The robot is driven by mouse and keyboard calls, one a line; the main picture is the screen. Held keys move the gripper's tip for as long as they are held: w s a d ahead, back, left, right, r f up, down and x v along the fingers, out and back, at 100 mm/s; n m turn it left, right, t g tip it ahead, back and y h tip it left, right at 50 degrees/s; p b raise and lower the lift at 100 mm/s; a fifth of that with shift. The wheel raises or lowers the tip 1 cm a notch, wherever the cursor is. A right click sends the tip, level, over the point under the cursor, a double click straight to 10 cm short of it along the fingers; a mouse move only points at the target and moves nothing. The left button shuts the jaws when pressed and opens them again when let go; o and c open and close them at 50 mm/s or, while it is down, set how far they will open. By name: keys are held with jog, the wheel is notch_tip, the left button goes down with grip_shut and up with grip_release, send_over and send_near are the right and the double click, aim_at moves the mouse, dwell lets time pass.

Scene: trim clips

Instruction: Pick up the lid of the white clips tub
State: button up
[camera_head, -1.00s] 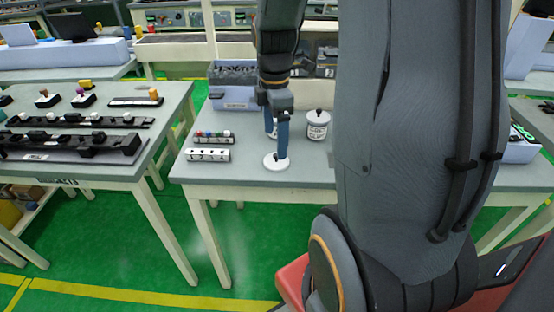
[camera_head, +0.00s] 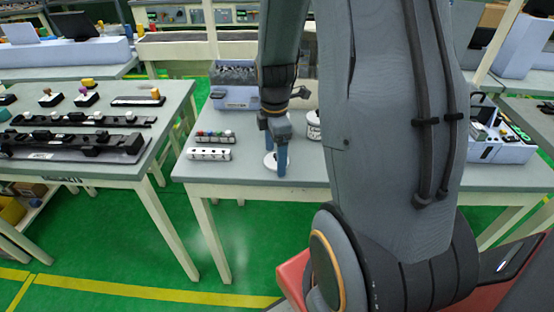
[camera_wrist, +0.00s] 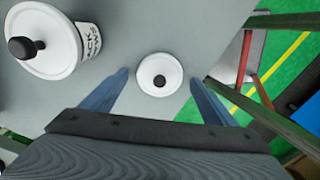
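A round white lid (camera_head: 269,163) with a black knob lies by itself on the grey table near its front edge. In the wrist view the lid (camera_wrist: 160,83) sits between my two blue fingers, with a clear gap on both sides. My gripper (camera_wrist: 159,77) is open and empty. In the head view my gripper (camera_head: 277,172) is at the lid, and one finger hides part of it. A white tub (camera_head: 313,125) stands behind and to the right, partly hidden by my arm. In the wrist view the tub (camera_wrist: 60,58) carries its own black-knobbed lid; its label reads only in part.
White strips with coloured and black pegs (camera_head: 209,154) lie left of the lid. A lilac bin (camera_head: 235,95) stands behind. Another lilac box (camera_head: 500,145) is at the right. A left table (camera_head: 95,172) holds black parts. Table around the lid is clear.

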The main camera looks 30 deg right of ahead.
jog(key=c, duration=1)
jog(key=shift+c, duration=0.2)
jog(key=shift+r, duration=0.1)
